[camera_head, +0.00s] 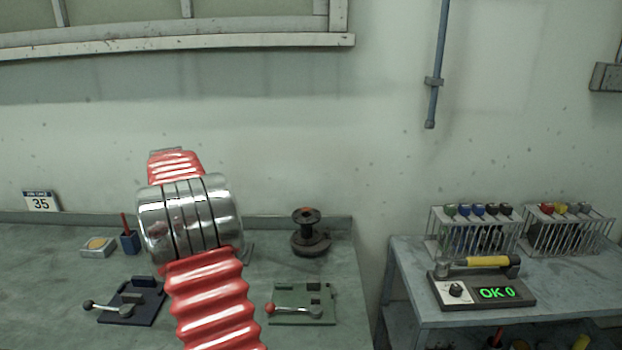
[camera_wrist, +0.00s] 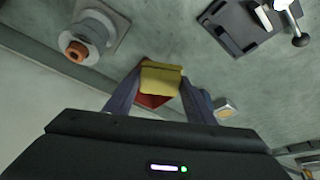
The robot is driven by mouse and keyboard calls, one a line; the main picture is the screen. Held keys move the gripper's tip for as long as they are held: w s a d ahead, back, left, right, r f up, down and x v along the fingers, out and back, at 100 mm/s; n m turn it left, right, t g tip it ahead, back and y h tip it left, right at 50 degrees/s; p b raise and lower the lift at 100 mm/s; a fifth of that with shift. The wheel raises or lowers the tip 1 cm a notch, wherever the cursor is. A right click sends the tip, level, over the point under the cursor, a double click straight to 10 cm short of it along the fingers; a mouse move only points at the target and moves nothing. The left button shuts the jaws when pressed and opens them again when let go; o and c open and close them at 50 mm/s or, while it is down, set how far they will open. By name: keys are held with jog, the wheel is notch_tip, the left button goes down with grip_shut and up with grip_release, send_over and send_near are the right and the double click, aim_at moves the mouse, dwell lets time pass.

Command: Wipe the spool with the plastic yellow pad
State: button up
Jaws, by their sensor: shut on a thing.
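My gripper (camera_wrist: 161,75) is shut on the yellow pad (camera_wrist: 160,82) in the wrist view. A red part shows just below the pad between the fingers. A grey round piece with an orange-brown end (camera_wrist: 88,38) sits on a flat grey plate at the upper left of that view, apart from the pad. In the head view a dark flanged, spool-shaped piece (camera_head: 309,234) stands upright on the bench right of my arm. I cannot tell which of these two is the spool. My gripper and the pad are hidden behind my arm in the head view.
A dark blue lever fixture (camera_head: 133,302) and a green lever fixture (camera_head: 303,303) flank my arm. A small tray with a yellow disc (camera_head: 97,246) and a blue holder (camera_head: 130,242) stand at left. A side table (camera_head: 560,290) at right bears racks and a display.

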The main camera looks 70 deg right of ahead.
jog(key=s+d+r+m+g, duration=0.1)
jog(key=s+d+r+m, duration=0.2)
jog(key=s+d, duration=1)
jog(key=s+d+r+m+h, duration=0.1)
jog(key=s+d+r+m, duration=0.2)
jog(key=s+d, duration=1)
jog(key=s+r, duration=0.2)
jog(key=s, duration=0.4)
jog(key=shift+s+d+r+g, duration=0.2)
jog(key=shift+d+r+g, duration=0.15)
jog(key=shift+r+g, duration=0.05)
jog(key=shift+f, duration=0.1)
